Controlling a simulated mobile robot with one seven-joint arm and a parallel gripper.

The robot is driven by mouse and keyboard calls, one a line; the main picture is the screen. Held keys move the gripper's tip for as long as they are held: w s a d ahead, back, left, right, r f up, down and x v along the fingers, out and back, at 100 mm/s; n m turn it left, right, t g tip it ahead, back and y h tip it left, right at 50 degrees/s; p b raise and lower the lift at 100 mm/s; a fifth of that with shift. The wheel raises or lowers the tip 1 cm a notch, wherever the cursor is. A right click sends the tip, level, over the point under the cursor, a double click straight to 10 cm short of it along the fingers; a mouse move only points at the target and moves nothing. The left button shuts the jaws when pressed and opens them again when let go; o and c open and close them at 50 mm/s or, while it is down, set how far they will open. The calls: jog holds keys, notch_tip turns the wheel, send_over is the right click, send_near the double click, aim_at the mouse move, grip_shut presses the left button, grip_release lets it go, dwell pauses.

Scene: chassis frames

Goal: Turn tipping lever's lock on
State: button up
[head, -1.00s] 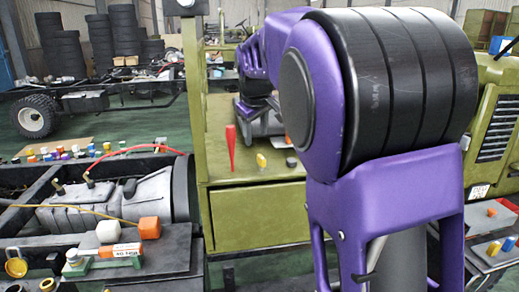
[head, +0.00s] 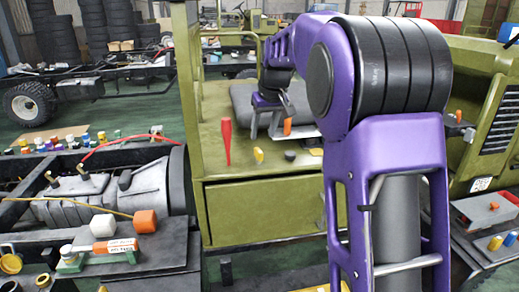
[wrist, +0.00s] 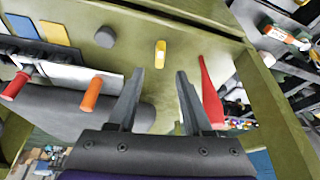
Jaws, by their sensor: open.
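A tall red tapered lever (head: 226,141) stands on the green cab ledge in the head view. It also shows right of my fingers in the wrist view (wrist: 210,93). A small yellow piece (head: 258,155) is right of it; in the wrist view it lies just beyond my fingertips (wrist: 160,53). No label shows which is the tipping lever or its lock. My gripper (wrist: 160,73) is open and empty, with the fingers apart on either side of the yellow piece's line. In the head view my gripper (head: 264,132) hangs above the ledge, behind the yellow piece.
A dark round knob (head: 290,155) is right of the yellow piece. An orange handle (wrist: 91,95) and a red handle (wrist: 15,86) stand left of my fingers, near a dark grey seat (wrist: 70,112). A green panel (head: 262,208) drops below the ledge.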

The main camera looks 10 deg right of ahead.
aim_at(259, 150)
jog(key=x, duration=0.8)
jog(key=shift+c, duration=0.3)
grip_shut()
